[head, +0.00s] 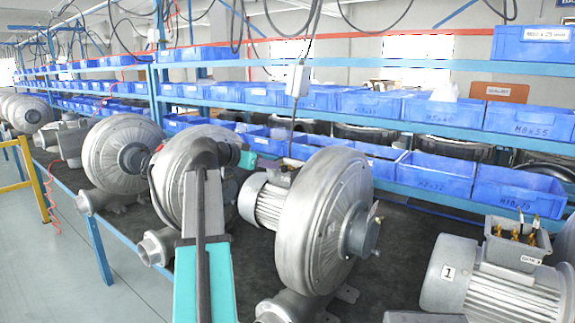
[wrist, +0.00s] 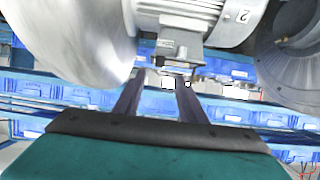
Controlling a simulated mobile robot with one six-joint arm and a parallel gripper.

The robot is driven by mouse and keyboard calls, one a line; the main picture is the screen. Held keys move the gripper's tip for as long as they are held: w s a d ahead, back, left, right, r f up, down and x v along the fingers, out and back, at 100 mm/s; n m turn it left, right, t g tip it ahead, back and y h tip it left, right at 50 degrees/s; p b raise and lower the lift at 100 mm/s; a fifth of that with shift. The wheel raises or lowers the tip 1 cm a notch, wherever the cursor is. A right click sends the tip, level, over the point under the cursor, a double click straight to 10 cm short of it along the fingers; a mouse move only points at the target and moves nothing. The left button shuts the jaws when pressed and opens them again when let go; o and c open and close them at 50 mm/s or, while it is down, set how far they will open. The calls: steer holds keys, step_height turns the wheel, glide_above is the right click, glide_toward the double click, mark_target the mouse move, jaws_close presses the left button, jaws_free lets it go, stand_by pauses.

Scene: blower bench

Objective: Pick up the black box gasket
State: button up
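I cannot make out the black box gasket for certain in either view. In the wrist view, a motor's small terminal box (wrist: 180,47) hangs at top centre, with a dark strip along its lower edge that is too small to identify. My gripper (wrist: 161,82) shows there with its two dark fingers spread apart and nothing seen between them. The fingertips lie just below the terminal box in the picture; I cannot tell whether they touch anything. In the head view, my gripper (head: 268,163) is beside the middle blower's motor (head: 263,203), partly hidden by my arm.
A large silver blower (head: 318,220) stands close right of my gripper. Another blower (head: 120,155) stands left. A motor with an open terminal box (head: 515,245) sits front right. Blue bins (head: 435,173) line the shelves behind. Some dark bench top (head: 395,255) is clear.

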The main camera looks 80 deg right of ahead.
mark_target(284, 166)
steer(key=shift+p+x, duration=0.45)
steer(key=shift+x, duration=1.7)
steer(key=shift+r, duration=0.1)
steer(key=shift+p+x, duration=1.55)
steer(key=shift+x, duration=1.05)
steer(key=shift+s+a+r, duration=0.1)
steer(key=shift+s, duration=0.05)
jaws_close()
